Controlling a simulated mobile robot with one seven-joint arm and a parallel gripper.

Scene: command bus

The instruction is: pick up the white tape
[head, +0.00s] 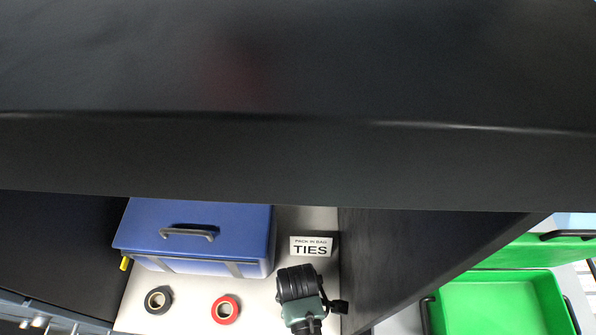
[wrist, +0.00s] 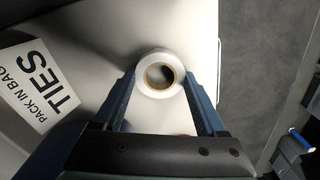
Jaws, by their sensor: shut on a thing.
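The white tape (wrist: 158,93) is a roll with a brown inner core. In the wrist view it sits between the two dark blue fingers of my gripper (wrist: 158,76). My gripper is shut on the roll, with one finger against each outer side. Its open hole faces the camera. I cannot tell whether it touches the pale surface behind it. In the head view my dark arm end is low in the middle, and the white tape is hidden there.
A red tape (head: 226,309) and a black tape (head: 158,299) lie on the white shelf surface. A blue case (head: 200,240) stands behind them. A TIES sign (head: 311,246) stands near a dark divider (head: 420,255). A green bin (head: 500,305) is at right. A dark panel overhangs above.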

